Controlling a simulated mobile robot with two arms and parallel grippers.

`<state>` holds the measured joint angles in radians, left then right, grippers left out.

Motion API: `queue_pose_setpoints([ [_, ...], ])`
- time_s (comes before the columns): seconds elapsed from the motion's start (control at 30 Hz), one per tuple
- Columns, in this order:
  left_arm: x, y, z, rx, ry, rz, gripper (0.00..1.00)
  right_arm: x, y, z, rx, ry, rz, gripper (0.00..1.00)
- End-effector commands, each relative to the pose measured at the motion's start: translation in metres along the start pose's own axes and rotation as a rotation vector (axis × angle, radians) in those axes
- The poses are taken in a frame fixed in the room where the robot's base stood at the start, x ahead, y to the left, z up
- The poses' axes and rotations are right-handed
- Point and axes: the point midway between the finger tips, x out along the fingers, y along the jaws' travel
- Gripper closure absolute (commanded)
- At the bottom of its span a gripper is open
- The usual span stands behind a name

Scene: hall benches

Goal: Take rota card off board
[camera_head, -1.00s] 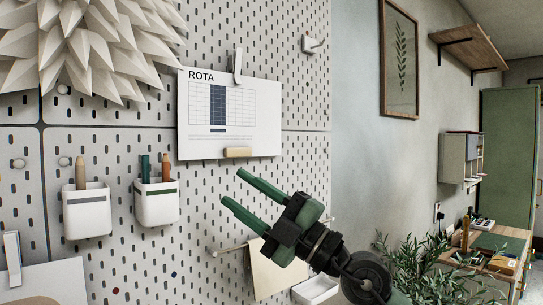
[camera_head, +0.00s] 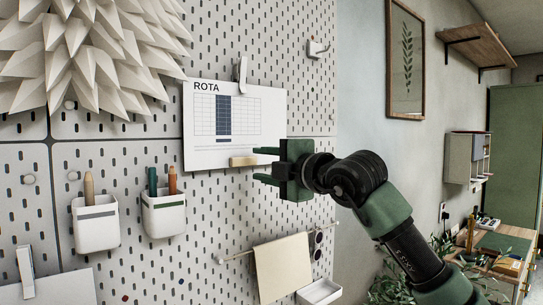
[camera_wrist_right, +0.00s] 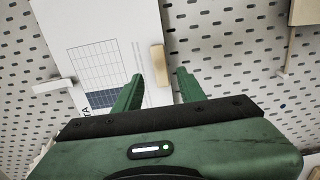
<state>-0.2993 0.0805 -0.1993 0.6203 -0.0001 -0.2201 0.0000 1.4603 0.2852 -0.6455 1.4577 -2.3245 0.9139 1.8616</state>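The white rota card (camera_head: 270,115) hangs flat on the pegboard in the head view, with "ROTA" and a blue-marked grid on it. A white clip (camera_head: 242,72) sits at its top edge. A small wooden block (camera_head: 240,161) is at its lower edge. My right gripper (camera_head: 262,166) is open and empty, its green fingers pointing left just right of the block. In the right wrist view the card (camera_wrist_right: 140,20) and block (camera_wrist_right: 158,64) show beyond the open fingers (camera_wrist_right: 160,88), with the block roughly in line with the gap. My left gripper is not in view.
White pen cups (camera_head: 96,226) hang left of and below the card. A paper flower (camera_head: 90,55) covers the upper left. A hook (camera_head: 317,48) is at upper right.

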Motion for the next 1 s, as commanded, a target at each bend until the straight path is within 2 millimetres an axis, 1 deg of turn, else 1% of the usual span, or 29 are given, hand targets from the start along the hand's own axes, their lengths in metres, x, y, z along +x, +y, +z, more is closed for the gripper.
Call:
queue_pose_setpoints([
  [0.03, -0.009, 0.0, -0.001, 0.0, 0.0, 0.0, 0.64, 0.006, 0.004, 0.0, 0.001, 0.0, -0.002, 0.6],
  [0.13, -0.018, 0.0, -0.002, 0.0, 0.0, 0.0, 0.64, 0.015, 0.004, -0.001, 0.0, 0.002, -0.001, 0.6],
  [0.2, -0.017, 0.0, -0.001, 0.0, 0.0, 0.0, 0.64, 0.023, 0.001, -0.001, 0.001, 0.002, -0.001, 0.6],
  [0.5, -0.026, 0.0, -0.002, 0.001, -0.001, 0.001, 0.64, 0.047, 0.001, -0.001, 0.0, 0.002, 0.001, 0.6],
  [0.7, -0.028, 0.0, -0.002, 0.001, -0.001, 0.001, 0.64, 0.053, 0.0, -0.001, -0.001, 0.002, 0.0, 0.6],
  [0.97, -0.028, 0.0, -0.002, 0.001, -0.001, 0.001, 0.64, 0.054, -0.001, -0.001, -0.001, 0.002, 0.001, 0.6],
  [1.0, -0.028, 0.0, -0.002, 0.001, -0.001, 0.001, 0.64, 0.054, -0.001, -0.001, -0.001, 0.002, 0.001, 0.63],
])
